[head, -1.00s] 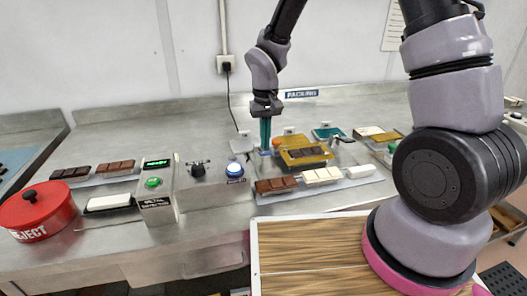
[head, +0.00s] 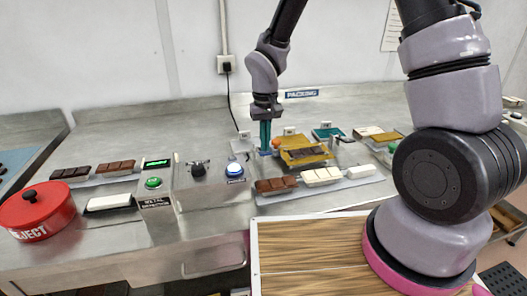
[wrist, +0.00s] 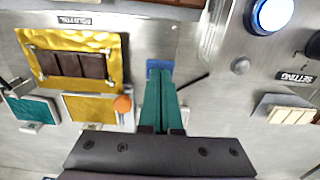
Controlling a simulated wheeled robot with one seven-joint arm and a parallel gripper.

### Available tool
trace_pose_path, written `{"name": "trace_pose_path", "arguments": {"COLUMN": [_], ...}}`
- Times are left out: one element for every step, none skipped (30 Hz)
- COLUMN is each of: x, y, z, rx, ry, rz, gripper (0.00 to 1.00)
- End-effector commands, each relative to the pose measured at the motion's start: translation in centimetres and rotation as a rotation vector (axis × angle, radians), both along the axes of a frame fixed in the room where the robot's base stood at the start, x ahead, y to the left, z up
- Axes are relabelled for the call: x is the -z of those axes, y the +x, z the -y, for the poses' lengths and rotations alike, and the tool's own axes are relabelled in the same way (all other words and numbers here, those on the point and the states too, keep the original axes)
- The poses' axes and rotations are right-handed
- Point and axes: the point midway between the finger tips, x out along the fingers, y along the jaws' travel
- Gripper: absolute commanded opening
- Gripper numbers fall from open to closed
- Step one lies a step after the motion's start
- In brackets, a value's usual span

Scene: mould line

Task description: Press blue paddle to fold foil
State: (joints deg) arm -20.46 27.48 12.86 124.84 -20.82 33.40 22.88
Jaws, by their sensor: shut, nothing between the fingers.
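The blue paddle (wrist: 160,66) shows in the wrist view just beyond the fingertips, partly covered by them. My gripper (wrist: 158,85) has its teal fingers shut together, with nothing between them. In the head view my gripper (head: 265,150) points straight down, its tips at the paddle; I cannot tell whether they touch it. The gold foil (wrist: 113,48) lies left of the paddle in the wrist view, with a dark chocolate bar (wrist: 70,65) on it. The foil also shows in the head view (head: 290,158), right of my gripper.
An orange knob (wrist: 123,104) stands close to my fingers. A lit blue button (head: 234,168) sits on the box left of my gripper. A tray with brown and white bars (head: 322,176) lies in front. A red reject pot (head: 37,212) is far left.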

Motion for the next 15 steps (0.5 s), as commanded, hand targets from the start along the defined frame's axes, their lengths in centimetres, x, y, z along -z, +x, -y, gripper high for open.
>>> {"name": "trace_pose_path", "arguments": {"x": [0.2, 0.3, 0.5, 0.6, 0.8, 0.9, 1.1, 1.2, 1.3, 1.5, 1.6, 1.7, 1.8, 2.0, 2.1], "y": [0.0, 0.0, 0.0, 0.0, 0.0, 0.0, 0.0, 0.0, 0.0, -0.1, 0.0, 0.0, 0.0, 0.0, 0.0], "z": [0.0, 0.0, 0.0, 0.0, 0.0, 0.0, 0.0, 0.0, 0.0, 0.0, 0.0, 0.0, 0.0, 0.0, 0.0], "rx": [0.0, 0.0, 0.0, 0.0, 0.0, 0.0, 0.001, 0.001, 0.001, 0.001, 0.001, 0.001, 0.001, 0.0, 0.0], "ry": [0.0, 0.0, 0.0, 0.0, 0.0, 0.0, 0.0, 0.0, -0.001, -0.001, -0.001, -0.001, -0.001, -0.001, -0.001], "rz": [-0.001, -0.001, -0.001, -0.001, -0.001, -0.001, -0.001, -0.002, -0.002, -0.002, -0.002, -0.001, -0.001, -0.001, -0.001], "gripper": [0.0, 0.0, 0.0, 0.0, 0.0, 0.0, 0.0, 0.0, 0.0, 0.0, 0.0, 0.0, 0.0, 0.0, 0.0]}}
